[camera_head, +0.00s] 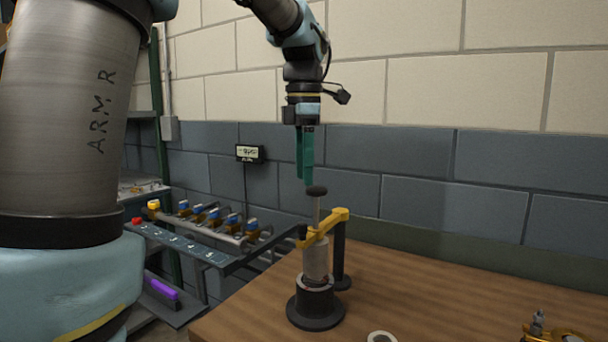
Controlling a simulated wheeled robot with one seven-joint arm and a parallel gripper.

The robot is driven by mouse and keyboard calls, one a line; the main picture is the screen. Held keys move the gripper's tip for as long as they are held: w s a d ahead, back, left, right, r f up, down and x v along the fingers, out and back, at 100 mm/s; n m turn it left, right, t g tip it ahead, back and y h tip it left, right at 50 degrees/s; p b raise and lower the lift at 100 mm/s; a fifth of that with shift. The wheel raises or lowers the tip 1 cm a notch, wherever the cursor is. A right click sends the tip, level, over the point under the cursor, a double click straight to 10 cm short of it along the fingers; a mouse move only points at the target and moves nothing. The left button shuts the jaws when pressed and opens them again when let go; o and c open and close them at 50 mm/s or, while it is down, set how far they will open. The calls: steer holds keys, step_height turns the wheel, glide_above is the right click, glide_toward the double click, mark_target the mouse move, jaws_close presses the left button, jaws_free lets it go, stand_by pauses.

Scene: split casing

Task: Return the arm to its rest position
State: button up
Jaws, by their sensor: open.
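My gripper (306,180) hangs pointing down from my arm, its teal fingers just above a dark round knob (316,190). The fingers look open and hold nothing that I can see. The knob tops a thin shaft over a pale cylindrical casing (316,258), which stands upright in a black round base (315,312). A yellow clamp arm (328,226) reaches around the upper part from a black post (340,255). Whether the fingertips touch the knob cannot be told from this view.
The wooden table (430,302) has free room to the right. A pale ring (381,337) and a brass-coloured part (553,333) lie near its front edge. A rack with valves (215,222) stands at the left. A block wall (460,170) closes the back.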

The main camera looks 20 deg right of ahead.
steer(key=w+a+f+m, duration=0.1)
steer(key=a+f+m, duration=0.8)
steer(key=a+f, duration=0.35)
steer(key=s+a+f+m+t, duration=0.1)
steer(key=s+a+f+m, duration=0.6)
steer(key=a+f+m, duration=0.3)
steer(key=shift+a+f+t, duration=0.3)
steer(key=shift+a, duration=0.15)
steer(key=shift+c, duration=0.3)
